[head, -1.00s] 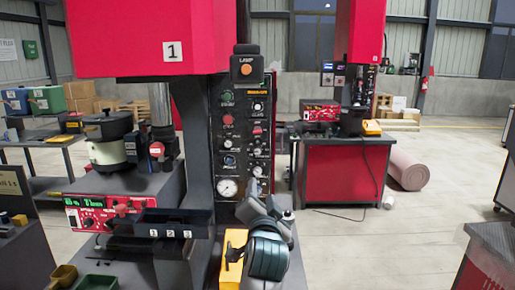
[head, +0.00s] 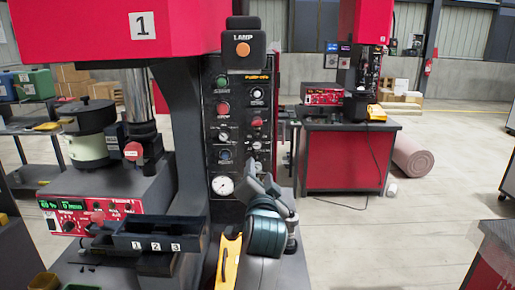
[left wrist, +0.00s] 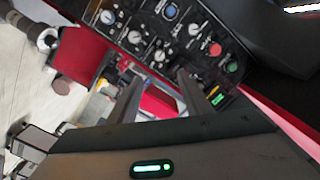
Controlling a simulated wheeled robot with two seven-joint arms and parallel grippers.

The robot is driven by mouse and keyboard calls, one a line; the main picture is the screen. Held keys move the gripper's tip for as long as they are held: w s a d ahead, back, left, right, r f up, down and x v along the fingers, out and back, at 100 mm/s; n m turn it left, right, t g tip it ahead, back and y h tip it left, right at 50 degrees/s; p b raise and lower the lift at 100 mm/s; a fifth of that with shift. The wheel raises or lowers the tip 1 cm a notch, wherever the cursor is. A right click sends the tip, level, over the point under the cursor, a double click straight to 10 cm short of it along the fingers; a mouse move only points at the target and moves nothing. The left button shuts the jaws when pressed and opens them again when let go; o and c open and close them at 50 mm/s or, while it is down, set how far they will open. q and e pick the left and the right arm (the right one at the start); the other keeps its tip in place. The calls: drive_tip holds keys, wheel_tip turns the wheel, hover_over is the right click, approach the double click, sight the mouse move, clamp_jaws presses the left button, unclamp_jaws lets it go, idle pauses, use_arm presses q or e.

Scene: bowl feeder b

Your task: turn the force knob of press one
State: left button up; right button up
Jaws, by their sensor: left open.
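Press one has a red head (head: 95,32) with a "1" label. Its upright black control panel (head: 240,117) stands below the lamp box in the head view. The panel carries gauges, buttons and knobs, among them a blue knob (head: 224,155) and a red knob (head: 258,122). The labels are too small to tell which is the force knob. My left gripper (head: 261,174) is in front of the panel's lower right, hiding part of it. In the left wrist view its fingers (left wrist: 160,77) are apart and empty, with the panel (left wrist: 165,32) ahead. My right gripper is out of view.
A black tray (head: 140,229) marked 1, 2, 3 and a red control box (head: 68,215) stand left of the panel. A yellow item (head: 229,262) lies beside my arm. A second press on a red cabinet (head: 343,160) stands behind right. Open floor lies between.

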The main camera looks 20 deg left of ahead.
sight(258, 145)
use_arm(q)
drive_tip(key=p+x, duration=0.4)
drive_tip(key=x, duration=1.2)
drive_tip(key=shift+w+p, duration=0.1)
drive_tip(key=shift+p, duration=0.2)
drive_tip(key=shift+x, duration=0.8)
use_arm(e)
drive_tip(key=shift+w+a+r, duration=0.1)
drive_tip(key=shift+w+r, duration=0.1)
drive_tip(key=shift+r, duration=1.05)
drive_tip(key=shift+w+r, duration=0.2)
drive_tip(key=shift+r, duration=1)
use_arm(q)
drive_tip(key=c, duration=1.1)
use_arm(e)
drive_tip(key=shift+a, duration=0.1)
